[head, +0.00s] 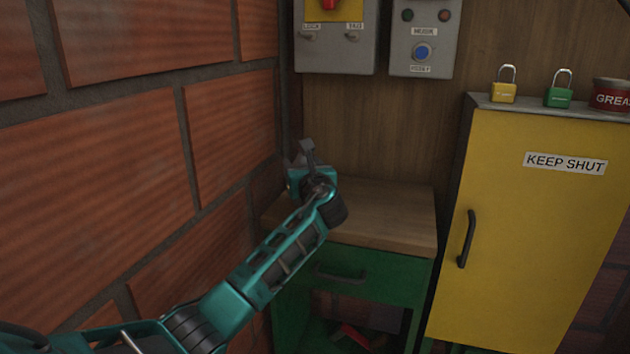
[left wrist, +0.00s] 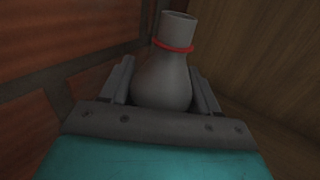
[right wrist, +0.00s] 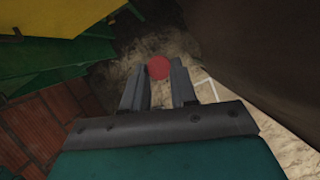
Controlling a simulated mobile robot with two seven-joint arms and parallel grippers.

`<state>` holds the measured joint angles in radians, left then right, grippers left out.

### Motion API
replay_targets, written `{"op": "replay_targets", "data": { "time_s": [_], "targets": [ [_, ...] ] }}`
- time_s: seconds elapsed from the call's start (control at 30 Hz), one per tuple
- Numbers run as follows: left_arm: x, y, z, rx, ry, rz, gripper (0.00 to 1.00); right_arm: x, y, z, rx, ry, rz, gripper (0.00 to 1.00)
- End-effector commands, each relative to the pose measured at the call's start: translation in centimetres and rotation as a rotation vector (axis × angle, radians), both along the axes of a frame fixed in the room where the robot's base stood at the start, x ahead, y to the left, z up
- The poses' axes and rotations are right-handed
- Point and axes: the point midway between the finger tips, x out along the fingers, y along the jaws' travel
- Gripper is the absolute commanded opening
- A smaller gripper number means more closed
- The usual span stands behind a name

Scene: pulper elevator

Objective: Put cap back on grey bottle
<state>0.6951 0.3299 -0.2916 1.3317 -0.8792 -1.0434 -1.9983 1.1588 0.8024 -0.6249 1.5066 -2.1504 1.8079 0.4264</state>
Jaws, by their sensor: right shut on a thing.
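The grey bottle (left wrist: 163,80) sits between the fingers of my left gripper (left wrist: 160,82) in the left wrist view. It has a round body, a red ring on its neck and an uncapped mouth. I cannot tell whether the fingers press on it. In the head view my left gripper (head: 306,165) is over the back left of the wooden-topped cabinet, and the bottle is hard to make out there. In the right wrist view my right gripper (right wrist: 160,75) is shut on the round red cap (right wrist: 159,67). That gripper is outside the head view.
A brick wall (head: 110,180) runs close along the left. The green cabinet's wooden top (head: 390,215) is clear on the right. A yellow locker (head: 535,230) marked KEEP SHUT stands right, with padlocks and a red tin (head: 610,96) on top. Control boxes (head: 422,40) hang above.

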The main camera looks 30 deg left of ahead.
Motion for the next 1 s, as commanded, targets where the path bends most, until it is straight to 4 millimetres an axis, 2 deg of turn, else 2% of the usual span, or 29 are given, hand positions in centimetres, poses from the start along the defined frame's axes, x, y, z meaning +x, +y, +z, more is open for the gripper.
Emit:
{"op": "replay_targets", "data": {
  "time_s": [0.07,0.37,0.63,0.77,1.0],
  "targets": [
    [0.0,0.0,0.0,0.0,0.0,0.0,0.51,0.0,0.0,0.0,0.0,0.0,0.0,0.0],
    [0.0,0.0,0.0,0.0,0.0,0.0,0.23,0.0,0.0,0.0,0.0,0.0,0.0,0.0],
    [0.0,0.0,0.4,0.001,-0.002,0.0,0.22,0.0,0.0,0.1,0.0,0.0,0.0,0.0],
    [0.0,0.0,2.2,0.001,-0.005,-0.001,0.22,0.0,0.0,0.8,0.0,0.0,0.0,0.0],
    [0.0,0.0,7.1,0.001,-0.006,0.0,0.22,0.0,0.0,2.2,0.0,0.0,0.0,0.0]
  ]
}}
